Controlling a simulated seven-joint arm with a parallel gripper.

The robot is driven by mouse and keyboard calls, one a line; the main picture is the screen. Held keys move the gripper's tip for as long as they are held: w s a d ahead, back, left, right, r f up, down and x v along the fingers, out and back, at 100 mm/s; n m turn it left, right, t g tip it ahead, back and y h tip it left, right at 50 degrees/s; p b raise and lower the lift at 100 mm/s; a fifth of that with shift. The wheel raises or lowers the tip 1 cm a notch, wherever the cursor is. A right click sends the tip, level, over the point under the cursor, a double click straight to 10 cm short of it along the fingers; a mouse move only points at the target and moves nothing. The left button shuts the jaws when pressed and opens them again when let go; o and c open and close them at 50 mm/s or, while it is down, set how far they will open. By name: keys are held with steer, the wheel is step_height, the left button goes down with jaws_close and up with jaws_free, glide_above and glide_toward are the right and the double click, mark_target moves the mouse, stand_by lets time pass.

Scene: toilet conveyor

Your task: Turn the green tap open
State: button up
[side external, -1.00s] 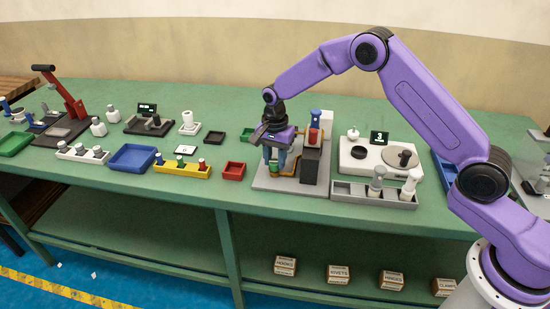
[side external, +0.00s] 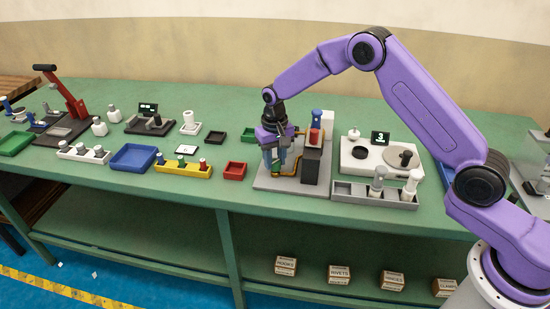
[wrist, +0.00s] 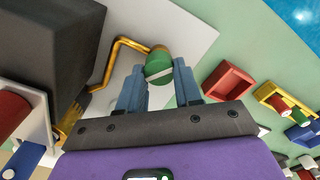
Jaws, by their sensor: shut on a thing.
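The green tap (wrist: 158,66) is a round green knob with a pale stripe, seen in the wrist view at the end of a bent brass pipe (wrist: 118,58). My gripper (wrist: 157,75) has its two blue fingers on either side of the tap, shut on it. In the side view my gripper (side external: 274,160) points down over the left part of a grey base plate (side external: 262,184). The tap cannot be made out there behind the fingers. The brass pipe also shows there beside the dark block.
A dark block (side external: 311,166) stands right of my gripper, with a red part (side external: 314,136) and a blue-topped part near it. A red tray (side external: 235,170) lies to the left. A grey rack (side external: 350,190) with white plungers stands to the right.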

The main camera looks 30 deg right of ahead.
mark_target(274, 161)
steer(key=n, duration=0.3)
steer(key=shift+n, duration=0.3)
steer(key=shift+a+n, duration=0.15)
steer(key=shift+n, duration=1.65)
steer(key=o, duration=1)
steer(key=shift+o, duration=0.2)
steer(key=shift+r, duration=0.15)
step_height(274, 161, up, 17)
steer(key=shift+r, duration=0.15)
